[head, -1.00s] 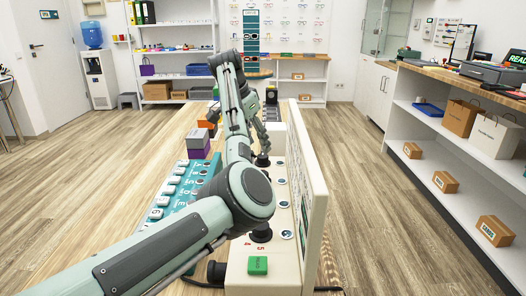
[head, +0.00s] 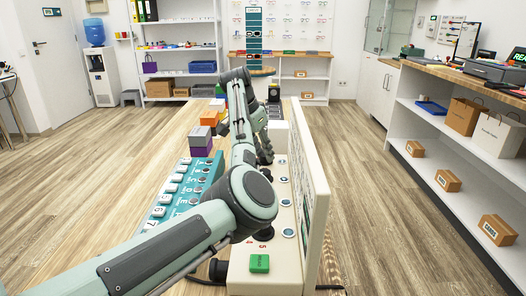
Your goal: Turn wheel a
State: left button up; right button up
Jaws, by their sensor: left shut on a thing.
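The cream device (head: 318,215) stands along the right side of the table, with black wheels and round pale discs on its top. The nearest black wheel (head: 264,234) shows partly behind my arm. My left gripper (head: 266,157) is over the far part of the device, small and partly hidden by my own forearm. It is shut on a dark wheel there; the fingertips and the wheel's letter are too small to read. A green block (head: 259,263) sits at the device's near end. My right gripper is not in view.
A teal panel (head: 190,192) with white lettered tags lies left of the device. Grey and purple boxes (head: 200,140) and an orange block (head: 211,118) stand beyond it. Shelves stand at the right.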

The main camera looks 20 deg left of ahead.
pick_arm(q)
grip_shut()
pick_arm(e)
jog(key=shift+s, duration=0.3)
pick_arm(q)
jog(key=shift+n, duration=0.4)
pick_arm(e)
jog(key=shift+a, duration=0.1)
pick_arm(q)
jog(key=shift+n+y, duration=0.4)
jog(key=shift+n, duration=0.2)
jog(key=shift+s+d+n+t+y, duration=0.1)
jog(key=shift+n+t+y, duration=0.2)
jog(key=shift+n, duration=0.5)
jog(key=shift+d+n+y, duration=0.1)
jog(key=shift+n+y, duration=0.3)
jog(key=shift+n, duration=0.8)
jog(key=shift+d+n+y, duration=0.1)
jog(key=shift+n+y, duration=0.5)
jog(key=shift+n, duration=0.9)
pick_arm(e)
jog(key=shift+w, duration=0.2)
